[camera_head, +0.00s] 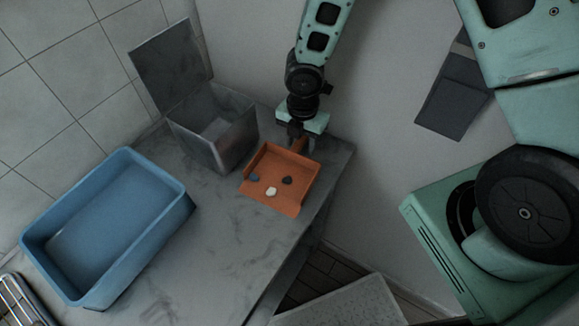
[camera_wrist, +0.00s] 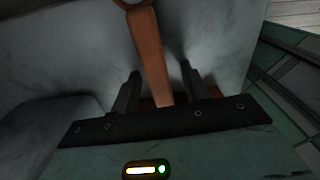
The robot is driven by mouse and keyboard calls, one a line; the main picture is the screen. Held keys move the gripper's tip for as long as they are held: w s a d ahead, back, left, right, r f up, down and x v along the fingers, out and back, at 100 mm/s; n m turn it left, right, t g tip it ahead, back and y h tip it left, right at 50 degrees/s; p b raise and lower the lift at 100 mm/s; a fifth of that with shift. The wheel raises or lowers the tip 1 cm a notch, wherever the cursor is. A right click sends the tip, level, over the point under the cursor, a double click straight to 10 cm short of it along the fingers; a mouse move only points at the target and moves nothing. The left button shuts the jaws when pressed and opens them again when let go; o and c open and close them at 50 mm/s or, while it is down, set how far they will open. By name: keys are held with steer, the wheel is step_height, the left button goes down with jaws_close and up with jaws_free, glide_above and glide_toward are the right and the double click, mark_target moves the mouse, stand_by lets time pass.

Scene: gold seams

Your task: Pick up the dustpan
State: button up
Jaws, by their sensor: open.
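The orange dustpan (camera_head: 284,174) lies on the grey marble counter, near its right edge. In it are a white piece (camera_head: 271,191), a dark piece (camera_head: 287,181) and a blue-grey piece (camera_head: 254,177). Its handle (camera_head: 300,144) points to the back, toward my gripper (camera_head: 301,143). In the wrist view the orange handle (camera_wrist: 149,55) runs between the two dark fingers of my gripper (camera_wrist: 160,85). The fingers are apart, with a gap visible on each side of the handle. The dustpan's tray is mostly hidden behind my gripper in that view.
An open grey metal bin (camera_head: 213,130) with a raised lid (camera_head: 172,66) stands left of the dustpan. A blue tub (camera_head: 108,225) stands farther left. The marble counter (camera_head: 215,240) is clear in front of the dustpan. A wall (camera_head: 245,45) rises behind the counter.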

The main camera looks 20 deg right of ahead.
jaws_close()
steer(key=shift+r, duration=0.1)
